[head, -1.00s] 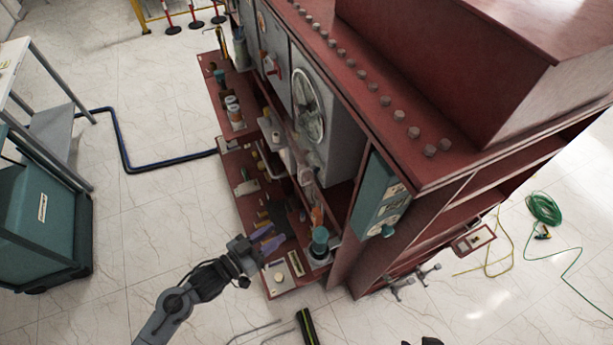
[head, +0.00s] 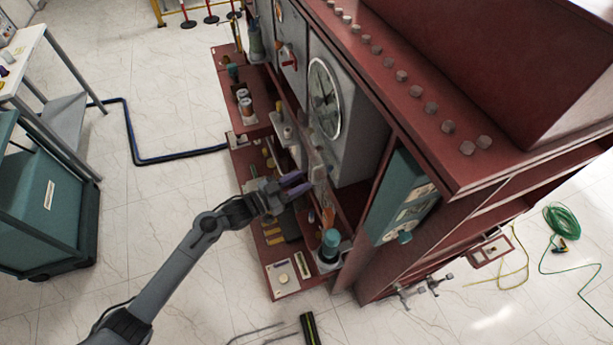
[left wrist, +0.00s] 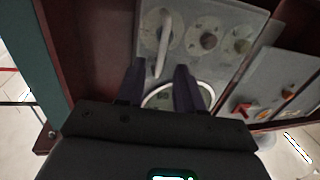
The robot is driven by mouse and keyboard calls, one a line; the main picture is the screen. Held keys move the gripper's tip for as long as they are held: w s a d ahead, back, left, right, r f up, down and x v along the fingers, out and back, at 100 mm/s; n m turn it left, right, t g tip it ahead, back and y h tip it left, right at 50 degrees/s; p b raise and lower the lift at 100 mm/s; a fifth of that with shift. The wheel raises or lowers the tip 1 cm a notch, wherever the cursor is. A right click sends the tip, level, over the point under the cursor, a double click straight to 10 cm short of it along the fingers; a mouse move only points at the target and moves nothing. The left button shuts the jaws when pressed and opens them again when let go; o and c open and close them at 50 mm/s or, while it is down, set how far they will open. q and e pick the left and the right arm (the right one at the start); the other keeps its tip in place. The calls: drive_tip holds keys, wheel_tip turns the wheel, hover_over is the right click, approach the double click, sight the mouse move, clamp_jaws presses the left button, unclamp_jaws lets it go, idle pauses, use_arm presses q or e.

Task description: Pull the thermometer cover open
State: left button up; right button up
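A large round dial with a pale rim and glassy face (head: 325,98), which I take to be the thermometer and its cover, is on a grey panel (head: 352,150) of the red cabinet. My left gripper (head: 303,186) is below and left of it, in front of the cabinet. In the left wrist view, its two dark fingers (left wrist: 158,82) are apart, so it is open. A pale bar-like handle (left wrist: 163,45) shows between and beyond them; contact cannot be told. Part of a pale round rim (left wrist: 207,92) shows behind the fingers. My right gripper is not in view.
Red shelves (head: 280,290) with jars and tools lie below the gripper. A green-capped jar (head: 330,245) stands close to its right. A teal box (head: 400,200) is on the cabinet's right side. Open floor (head: 170,215) lies to the left.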

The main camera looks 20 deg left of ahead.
use_arm(q)
drive_tip(key=shift+x, duration=1.4)
clamp_jaws()
idle(0.5)
